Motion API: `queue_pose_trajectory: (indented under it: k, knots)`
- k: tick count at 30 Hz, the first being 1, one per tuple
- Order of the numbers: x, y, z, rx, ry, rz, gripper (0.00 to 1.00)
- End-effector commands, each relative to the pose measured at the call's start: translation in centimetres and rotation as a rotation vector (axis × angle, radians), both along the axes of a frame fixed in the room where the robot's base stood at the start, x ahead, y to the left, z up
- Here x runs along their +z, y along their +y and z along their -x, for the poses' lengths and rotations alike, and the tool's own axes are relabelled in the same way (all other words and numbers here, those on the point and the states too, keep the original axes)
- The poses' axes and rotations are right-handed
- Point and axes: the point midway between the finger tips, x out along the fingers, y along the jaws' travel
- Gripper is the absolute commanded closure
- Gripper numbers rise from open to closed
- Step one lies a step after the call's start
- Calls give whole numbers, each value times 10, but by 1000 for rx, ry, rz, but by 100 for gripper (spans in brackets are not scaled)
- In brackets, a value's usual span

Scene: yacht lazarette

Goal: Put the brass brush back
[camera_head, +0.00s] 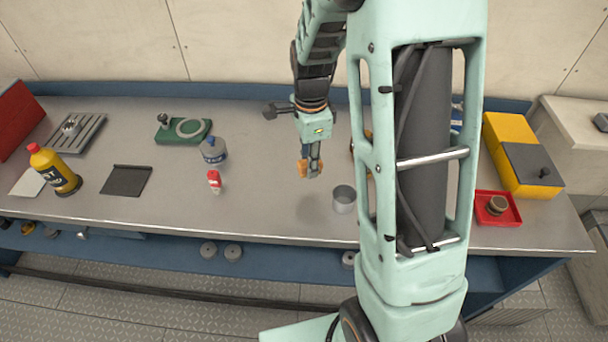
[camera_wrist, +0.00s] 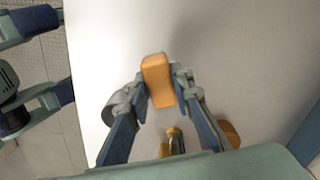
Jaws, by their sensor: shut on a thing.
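My gripper (camera_head: 312,160) hangs above the middle of the bench, its fingers pointing down. It is shut on an orange-brown piece (camera_wrist: 157,80), which I take to be the brass brush; its orange part shows at the fingertips in the head view (camera_head: 303,169). In the wrist view (camera_wrist: 160,85) the fingers press on both its sides. Bristles cannot be made out. More orange and a brass-coloured bit show behind the fingers, partly hidden by the gripper. An open grey metal cup (camera_head: 344,201) stands on the bench, to the right of and nearer than the gripper.
Left on the bench (camera_head: 270,205) are a yellow bottle (camera_head: 55,172), dark mat (camera_head: 126,180), green device (camera_head: 184,131), blue-capped bottle (camera_head: 214,151) and small red-and-white bottle (camera_head: 214,181). Right are a red tray (camera_head: 482,216) and yellow box (camera_head: 510,130). My arm hides the bench's middle right.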

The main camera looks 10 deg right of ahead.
Motion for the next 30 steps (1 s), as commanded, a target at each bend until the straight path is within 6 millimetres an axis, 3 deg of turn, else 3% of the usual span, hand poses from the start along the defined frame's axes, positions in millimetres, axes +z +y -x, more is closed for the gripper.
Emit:
queue_pose_trajectory:
  k: [10,16,29,30]
  knots:
    - [-27,8,-18,1,0,0,100]
    - [-51,7,-17,0,0,0,100]
    - [-55,7,-17,0,-1,0,100]
    - [-56,7,-17,0,-1,0,78]
